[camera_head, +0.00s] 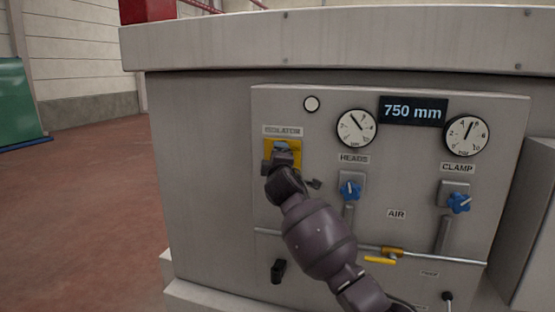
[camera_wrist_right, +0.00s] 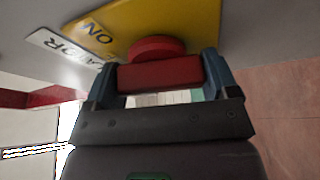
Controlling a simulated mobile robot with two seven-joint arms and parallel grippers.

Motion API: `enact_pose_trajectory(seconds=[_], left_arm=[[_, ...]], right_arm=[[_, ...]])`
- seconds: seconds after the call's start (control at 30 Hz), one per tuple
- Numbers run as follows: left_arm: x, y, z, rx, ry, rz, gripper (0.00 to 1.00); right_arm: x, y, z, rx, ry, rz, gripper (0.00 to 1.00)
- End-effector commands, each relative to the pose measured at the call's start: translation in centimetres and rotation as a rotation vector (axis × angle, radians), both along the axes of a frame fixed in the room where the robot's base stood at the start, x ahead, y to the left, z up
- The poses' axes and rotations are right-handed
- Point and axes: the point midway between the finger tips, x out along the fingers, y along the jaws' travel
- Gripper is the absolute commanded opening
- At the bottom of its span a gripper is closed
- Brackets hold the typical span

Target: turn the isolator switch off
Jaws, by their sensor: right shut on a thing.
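The isolator switch has a yellow plate (camera_head: 297,158) under the ISOLATOR label (camera_head: 282,130) on the grey panel. In the right wrist view its yellow plate (camera_wrist_right: 185,22) shows the word ON, and its red handle (camera_wrist_right: 160,75) lies as a bar across the gap between the fingers. My right gripper (camera_head: 281,157) reaches the switch from below right and covers most of it in the head view. In the wrist view the right gripper (camera_wrist_right: 160,82) is shut on the red handle, one finger at each end. My left gripper is not in view.
Right of the switch are two gauges (camera_head: 356,128), a 750 mm display (camera_head: 413,111) and blue knobs (camera_head: 350,190) for heads and clamp. A yellow valve lever (camera_head: 380,260) and a black handle (camera_head: 278,270) are lower down. The floor at left is clear.

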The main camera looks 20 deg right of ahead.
Motion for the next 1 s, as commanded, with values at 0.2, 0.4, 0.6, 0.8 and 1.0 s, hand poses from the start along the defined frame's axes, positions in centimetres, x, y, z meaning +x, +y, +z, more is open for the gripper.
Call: enact_pose_trajectory(seconds=[0.2, 0.4, 0.6, 0.8, 1.0], left_arm=[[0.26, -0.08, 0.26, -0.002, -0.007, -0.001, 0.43], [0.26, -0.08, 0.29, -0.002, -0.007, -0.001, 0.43], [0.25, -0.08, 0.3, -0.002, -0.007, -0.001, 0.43], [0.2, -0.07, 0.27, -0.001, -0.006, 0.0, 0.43], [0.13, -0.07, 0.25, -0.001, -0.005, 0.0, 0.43]], right_arm=[[0.01, -0.06, -0.02, -0.102, 0.068, -0.001, 0.56], [0.0, -0.06, -0.09, -0.151, 0.101, -0.001, 0.57], [0.0, -0.02, -0.12, -0.169, 0.114, -0.001, 0.57], [0.0, -0.02, -0.12, -0.17, 0.116, -0.002, 0.57], [0.01, -0.03, -0.12, -0.17, 0.115, -0.002, 0.89]])
